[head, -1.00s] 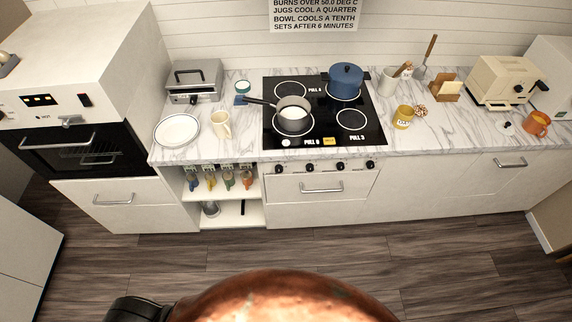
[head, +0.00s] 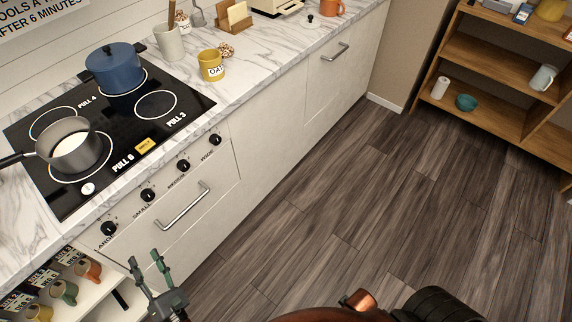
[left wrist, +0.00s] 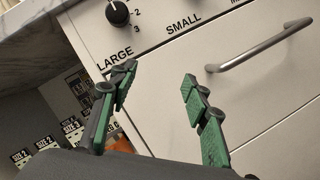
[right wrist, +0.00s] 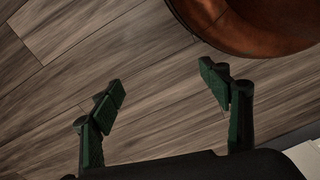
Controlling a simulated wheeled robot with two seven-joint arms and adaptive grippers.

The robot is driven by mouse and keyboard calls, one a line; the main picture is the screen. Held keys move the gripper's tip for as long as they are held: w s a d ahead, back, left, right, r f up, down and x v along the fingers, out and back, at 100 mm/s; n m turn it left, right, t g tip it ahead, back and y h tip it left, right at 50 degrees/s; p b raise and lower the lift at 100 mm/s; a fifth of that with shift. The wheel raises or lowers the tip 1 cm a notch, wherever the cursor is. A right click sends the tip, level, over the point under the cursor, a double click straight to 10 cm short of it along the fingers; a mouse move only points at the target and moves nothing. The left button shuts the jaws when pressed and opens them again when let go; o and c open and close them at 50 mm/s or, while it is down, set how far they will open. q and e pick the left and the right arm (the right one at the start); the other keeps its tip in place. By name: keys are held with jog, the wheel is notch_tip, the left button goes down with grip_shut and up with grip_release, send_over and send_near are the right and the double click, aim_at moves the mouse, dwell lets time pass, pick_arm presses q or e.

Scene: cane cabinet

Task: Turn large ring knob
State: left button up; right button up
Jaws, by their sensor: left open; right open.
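The large ring knob (head: 109,229) is the black knob at the left end of the row on the white stove front. Its label reads LARGE. It also shows at the top of the left wrist view (left wrist: 117,13), with numbers beside it. My left gripper (head: 147,268) is open and empty, below and to the right of that knob in the head view. In the left wrist view its fingers (left wrist: 158,82) stand apart below the knob, not touching it. My right gripper (right wrist: 166,88) is open and empty above the wood floor.
The other knobs (head: 148,195) run up to the right, above a drawer handle (head: 182,206). A grey pan (head: 72,147) and blue pot (head: 115,68) stand on the cooktop (head: 188,116). Floor at right is clear.

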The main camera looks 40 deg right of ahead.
aim_at(111, 232)
pick_arm(q)
notch_tip(111, 232, up, 8)
jog(key=a+n+t+y+b, duration=0.2)
jog(key=n+y+b, duration=0.1)
jog(key=n, duration=0.4)
jog(key=p+x, duration=0.1)
jog(key=x, duration=0.5)
jog(key=shift+w+d+p, duration=0.1)
jog(key=shift+d+p, duration=0.1)
jog(key=shift+p, duration=0.15)
jog(key=shift+w+a+r, duration=0.1)
jog(key=shift+w, duration=0.35)
pick_arm(e)
jog(key=f, duration=0.3)
jog(key=s+d+f, duration=0.1)
jog(key=shift+s+f, duration=0.1)
jog(key=shift+f, duration=0.1)
pick_arm(q)
jog(key=c, duration=1.1)
